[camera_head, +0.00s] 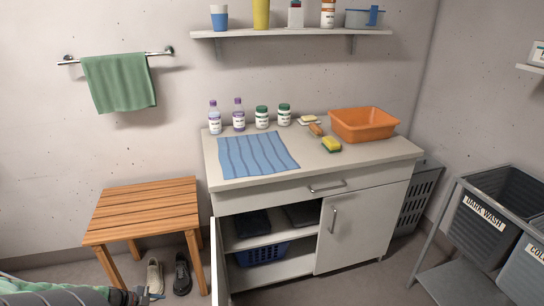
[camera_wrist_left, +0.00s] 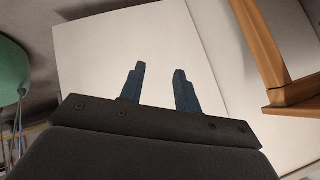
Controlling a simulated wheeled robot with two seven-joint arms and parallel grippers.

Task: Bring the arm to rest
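My left arm comes in at the bottom left of the head view, low and in front of the wooden stool. Its gripper (camera_head: 150,296) is by the picture's bottom edge, close to the shoes. In the left wrist view the two dark blue fingers of the left gripper (camera_wrist_left: 160,85) stand apart with nothing between them. A pale flat surface fills the view beyond them. My right gripper is in neither view.
The slatted wooden stool (camera_head: 140,210) stands beyond my left gripper; its wood shows in the wrist view (camera_wrist_left: 265,50). Shoes (camera_head: 182,274) lie beneath it. The cabinet's left door (camera_head: 216,262) stands open. A green rounded thing (camera_wrist_left: 12,72) is at the wrist view's left.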

